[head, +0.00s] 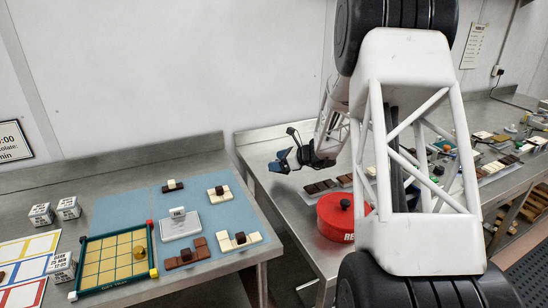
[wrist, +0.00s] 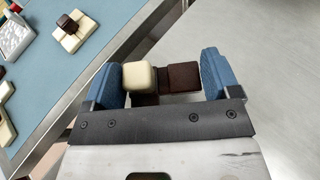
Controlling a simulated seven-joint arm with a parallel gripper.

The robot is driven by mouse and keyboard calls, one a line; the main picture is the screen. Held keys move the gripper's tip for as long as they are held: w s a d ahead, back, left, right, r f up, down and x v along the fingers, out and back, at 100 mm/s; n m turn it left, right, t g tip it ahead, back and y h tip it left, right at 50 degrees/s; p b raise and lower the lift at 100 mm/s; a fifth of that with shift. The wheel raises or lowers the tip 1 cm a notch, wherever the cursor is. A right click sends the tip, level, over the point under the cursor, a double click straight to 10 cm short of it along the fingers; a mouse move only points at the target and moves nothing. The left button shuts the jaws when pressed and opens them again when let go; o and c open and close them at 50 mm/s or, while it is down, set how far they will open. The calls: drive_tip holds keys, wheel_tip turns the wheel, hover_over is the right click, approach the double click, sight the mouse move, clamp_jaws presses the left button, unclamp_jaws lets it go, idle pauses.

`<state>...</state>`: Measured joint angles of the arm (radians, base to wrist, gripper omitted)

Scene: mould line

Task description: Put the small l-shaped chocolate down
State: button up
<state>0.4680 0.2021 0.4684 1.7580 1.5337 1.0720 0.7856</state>
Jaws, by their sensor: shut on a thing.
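My gripper (head: 284,161) is in the air over the left part of the right-hand steel bench in the head view. In the wrist view my gripper (wrist: 160,72) has its blue fingers closed on the small l-shaped chocolate (wrist: 182,77). It shows a cream cube (wrist: 138,76) at the left finger and dark brown cubes toward the right finger. Its underside is partly hidden by the gripper. In the head view I cannot make out the held piece.
A blue mat (head: 110,207) on the left bench bears several chocolate pieces, a white stand (head: 180,224) and a gridded tray (head: 84,291). A gap separates the benches. On the right bench stand a red lidded pot (head: 336,222) and dark chocolate pieces (head: 322,186).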

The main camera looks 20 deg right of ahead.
drive_tip(key=w+d, duration=0.1)
drive_tip(key=w, duration=0.2)
drive_tip(key=w+d, duration=0.1)
drive_tip(key=w, duration=0.3)
drive_tip(key=w+d+f, duration=0.1)
drive_tip(key=w, duration=0.3)
drive_tip(key=shift+w+d, duration=0.1)
drive_tip(key=shift+w, duration=0.1)
drive_tip(key=shift+f, duration=1.75)
drive_tip(key=shift+f, duration=0.1)
drive_tip(key=o, duration=0.8)
